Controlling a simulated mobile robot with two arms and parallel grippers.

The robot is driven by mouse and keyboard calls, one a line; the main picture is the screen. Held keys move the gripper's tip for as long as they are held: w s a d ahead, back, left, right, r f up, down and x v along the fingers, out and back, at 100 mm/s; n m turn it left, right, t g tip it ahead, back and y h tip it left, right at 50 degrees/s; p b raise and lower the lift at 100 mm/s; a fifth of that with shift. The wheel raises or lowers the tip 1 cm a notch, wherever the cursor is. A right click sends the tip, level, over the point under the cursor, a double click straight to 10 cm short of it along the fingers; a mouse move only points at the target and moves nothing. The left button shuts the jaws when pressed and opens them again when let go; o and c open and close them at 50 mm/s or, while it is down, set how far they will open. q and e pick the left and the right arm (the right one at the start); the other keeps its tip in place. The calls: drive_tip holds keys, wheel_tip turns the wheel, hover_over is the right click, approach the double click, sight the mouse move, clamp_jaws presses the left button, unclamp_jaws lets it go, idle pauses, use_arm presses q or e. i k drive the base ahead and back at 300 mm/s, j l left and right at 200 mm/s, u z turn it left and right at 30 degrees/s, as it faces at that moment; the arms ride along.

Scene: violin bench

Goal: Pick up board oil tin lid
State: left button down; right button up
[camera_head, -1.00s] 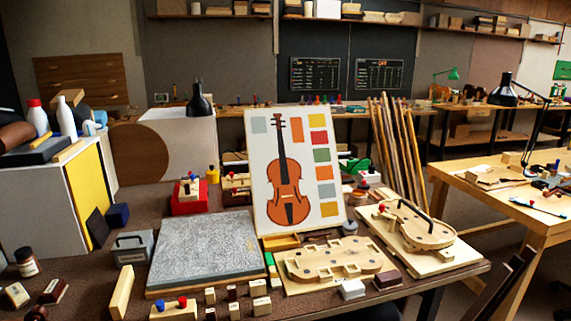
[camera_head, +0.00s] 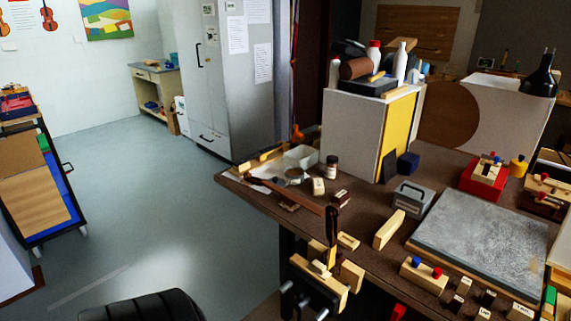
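A small round metal tin (camera_head: 294,175) stands near the left end of the brown bench (camera_head: 370,235), beside a white tray or box. It is too small to tell whether it is the board oil tin or whether a lid sits on it. A dark jar with a pale label and dark cap (camera_head: 331,167) stands to its right. Neither of my grippers shows in the head view.
A wooden vise (camera_head: 322,278) juts from the bench's front edge. A white box (camera_head: 352,135) with bottles on top stands behind. A grey slab (camera_head: 480,240) lies right. Open floor (camera_head: 150,210) lies left, with a wheeled cart (camera_head: 40,180) and a black rounded seat-like thing (camera_head: 150,306).

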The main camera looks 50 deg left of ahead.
sight(281, 183)
drive_tip(key=u, duration=1.65)
